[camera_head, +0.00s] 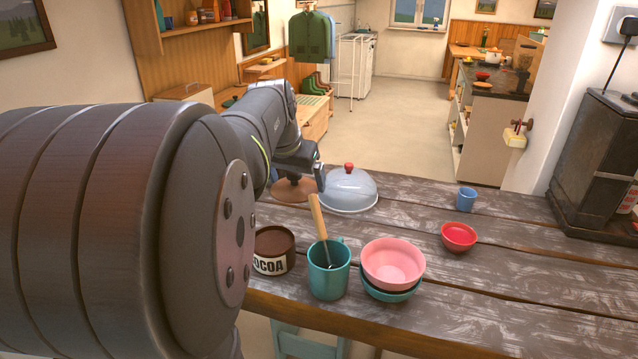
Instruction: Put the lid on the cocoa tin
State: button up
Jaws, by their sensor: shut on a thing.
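The cocoa tin (274,251) stands upright near the front left of the table, with a dark brown body and a pale COCOA label. Its top is open and the inside looks dark brown. Part of its left side is close to my arm in the picture. A brown, round lid (291,191) is at my gripper (297,174), behind the tin toward the far edge of the table. My gripper is shut on the lid's upper part; the fingertips are small and partly hidden. I cannot tell whether the lid touches the table.
A teal mug (328,277) with a wooden-handled utensil (319,220) stands right beside the tin. Pink bowl (393,262) sits in a teal one. A grey dome with red knob (348,190) is right of the lid. Red bowl (458,236) and blue cup (466,199) stand farther right.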

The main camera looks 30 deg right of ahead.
aim_at(283, 186)
jog(key=shift+n, duration=0.5)
jog(key=a, duration=0.1)
jog(key=a+r, duration=0.1)
jog(key=a, duration=0.1)
jog(key=shift+s+a+r, duration=0.15)
jog(key=shift+a+r, duration=0.1)
jog(key=shift+a, duration=0.15)
jog(key=s+a+f+n+y, duration=0.1)
jog(key=s+a+f+n, duration=0.1)
jog(key=f, duration=0.7)
jog(key=shift+s+a+t, duration=0.25)
jog(key=shift+a+t, duration=0.15)
jog(key=shift+a, duration=0.3)
jog(key=shift+f, duration=0.6)
jog(key=o, duration=0.7)
notch_tip(283, 186, up, 7)
dwell(0.4)
